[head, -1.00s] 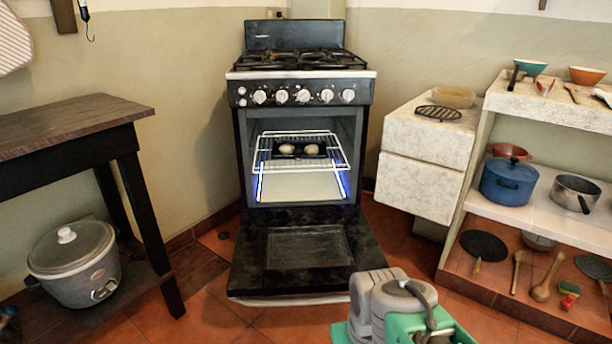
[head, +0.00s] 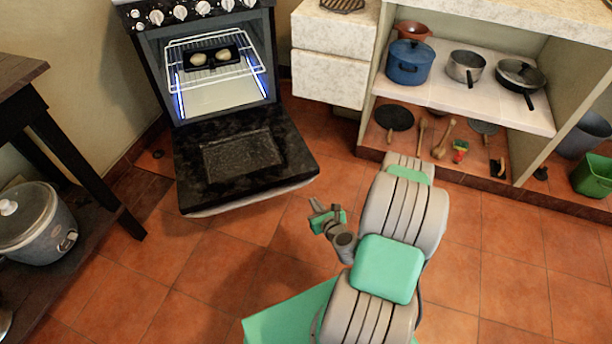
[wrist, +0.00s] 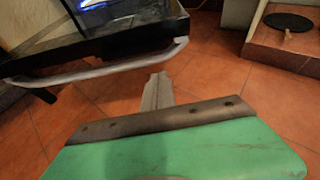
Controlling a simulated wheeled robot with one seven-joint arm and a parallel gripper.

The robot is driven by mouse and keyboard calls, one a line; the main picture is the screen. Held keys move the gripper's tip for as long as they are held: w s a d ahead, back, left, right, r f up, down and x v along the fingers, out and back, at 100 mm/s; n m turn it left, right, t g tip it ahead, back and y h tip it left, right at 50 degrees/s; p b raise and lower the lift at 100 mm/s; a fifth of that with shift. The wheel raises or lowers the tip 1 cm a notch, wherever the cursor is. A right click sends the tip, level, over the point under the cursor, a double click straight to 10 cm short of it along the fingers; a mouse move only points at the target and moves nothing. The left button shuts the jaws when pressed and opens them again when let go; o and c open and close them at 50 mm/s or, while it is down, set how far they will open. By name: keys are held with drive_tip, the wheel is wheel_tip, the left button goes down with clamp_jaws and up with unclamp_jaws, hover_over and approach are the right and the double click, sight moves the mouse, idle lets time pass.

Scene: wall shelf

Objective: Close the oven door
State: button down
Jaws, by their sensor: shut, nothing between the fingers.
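The black oven door (head: 242,155) hangs fully open, lying about flat in front of the oven (head: 155,60). Its pale handle bar runs along the front edge and shows in the wrist view (wrist: 95,72). My gripper (head: 315,205) is in front of the door's right corner, apart from it, in the head view. In the wrist view its fingers (wrist: 157,82) are together and empty, pointing past the right end of the handle. A rack with a dark tray (head: 212,58) and pale round items is inside the lit oven.
A dark table (head: 50,120) with a grey cooker (head: 35,225) below stands left. A white cabinet (head: 330,60) and shelf with pots, including a blue pot (head: 408,65), stand right. The tiled floor (head: 480,250) is clear.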

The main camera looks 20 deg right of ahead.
drive_tip(key=b+x, duration=0.3)
drive_tip(key=x, duration=0.7)
drive_tip(key=shift+d+r+m, duration=0.15)
drive_tip(key=shift+r, duration=0.8)
drive_tip(key=shift+d+r+m, duration=0.15)
drive_tip(key=shift+r, duration=0.85)
